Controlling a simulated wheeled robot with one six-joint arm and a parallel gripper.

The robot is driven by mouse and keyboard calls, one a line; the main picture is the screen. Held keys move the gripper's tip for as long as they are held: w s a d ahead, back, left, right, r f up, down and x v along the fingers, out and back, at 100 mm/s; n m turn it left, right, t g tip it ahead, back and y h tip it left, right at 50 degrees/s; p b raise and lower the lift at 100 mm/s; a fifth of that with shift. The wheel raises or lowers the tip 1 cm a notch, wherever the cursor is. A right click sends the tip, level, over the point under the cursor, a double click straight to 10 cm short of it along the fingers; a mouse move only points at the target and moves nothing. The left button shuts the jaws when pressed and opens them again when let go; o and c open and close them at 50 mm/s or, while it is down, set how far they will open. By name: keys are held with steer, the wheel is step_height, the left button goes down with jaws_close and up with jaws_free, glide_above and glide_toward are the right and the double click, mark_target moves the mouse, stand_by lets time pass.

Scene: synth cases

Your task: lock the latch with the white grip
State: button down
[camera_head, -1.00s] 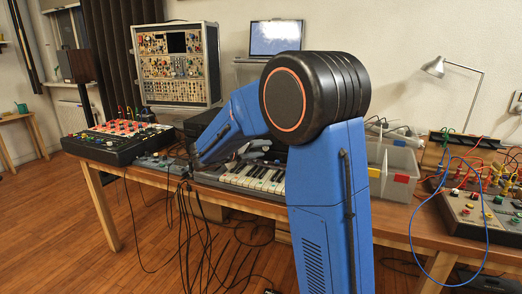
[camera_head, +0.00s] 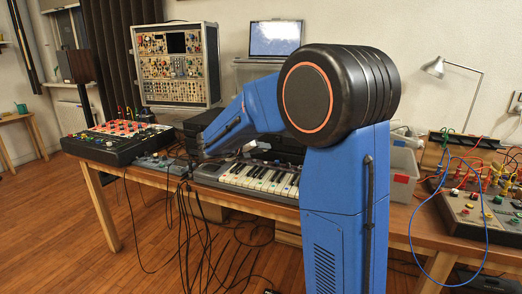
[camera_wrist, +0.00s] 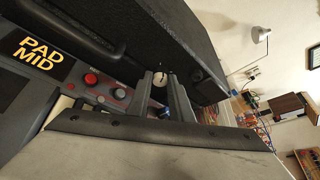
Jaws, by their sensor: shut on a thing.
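In the wrist view my gripper (camera_wrist: 164,88) reaches forward to the front side of a black textured case (camera_wrist: 130,32). Its two dark fingers are closed on the small white grip (camera_wrist: 158,79), which shows between their tips. The rest of the latch is hidden by the fingers, so I cannot tell its position. In the head view my blue arm hides the gripper and the latch; black cases (camera_head: 205,122) stand behind the keyboard there.
A keyboard (camera_head: 255,178) lies in front of the cases on the wooden table. A panel with red and black knobs (camera_wrist: 92,79) and a "PAD MID" display sits close left of my fingers. A grey bin (camera_head: 404,160) and a cabled mixer (camera_head: 475,212) are at right.

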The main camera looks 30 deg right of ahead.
steer(key=m, duration=0.1)
steer(key=m+t+y, duration=0.1)
steer(key=shift+s+d+r+m+y, duration=0.1)
steer(key=shift+s+r+m+y, duration=0.1)
steer(key=shift+m+y, duration=0.1)
steer(key=shift+s+d+m+t+y, duration=0.15)
steer(key=shift+m+t+y, duration=0.55)
steer(key=shift+m, duration=0.4)
steer(key=m+t, duration=0.1)
steer(key=m, duration=0.1)
steer(key=m+t+y, duration=0.1)
steer(key=shift+s+d+f+m+t+y, duration=0.1)
steer(key=shift+s+f+m+t+y, duration=0.1)
steer(key=shift+m+t+y, duration=0.15)
steer(key=shift+m+t, duration=0.25)
steer(key=c, duration=1.6)
jaws_free()
steer(key=shift+r, duration=0.1)
steer(key=v, duration=1.7)
steer(key=shift+s, duration=0.1)
